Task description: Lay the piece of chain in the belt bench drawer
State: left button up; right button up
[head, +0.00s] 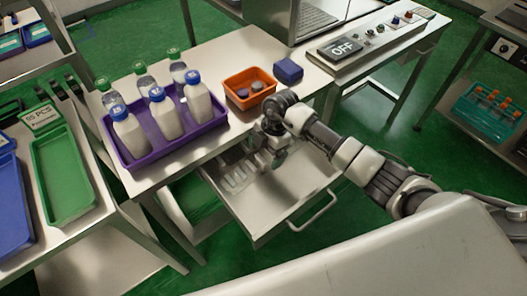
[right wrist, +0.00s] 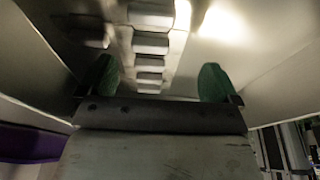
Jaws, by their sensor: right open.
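The belt bench drawer (head: 292,186) is pulled open below the bench top. The piece of chain (head: 238,177), a row of several pale links, appears to lie on the drawer floor toward its left side. In the right wrist view the chain (right wrist: 150,45) runs away from me between the fingers. My right gripper (head: 274,158) reaches down over the drawer at the chain's right end. Its green-tipped fingers (right wrist: 160,82) are wide apart with nothing gripped between them. The arm hides part of the drawer's back. My left gripper is not in view.
On the bench, a purple tray (head: 178,147) holds several bottles, beside an orange bin (head: 236,81) and a blue box (head: 288,70). The drawer handle (head: 315,212) sticks out in front. A side table with a green tray (head: 62,178) stands at left.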

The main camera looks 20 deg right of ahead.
aim_at(272, 159)
jog(key=p+v, duration=0.6)
jog(key=v, duration=0.2)
jog(key=shift+r+p, duration=0.3)
jog(key=shift+r, duration=0.1)
jog(key=shift+d, duration=0.1)
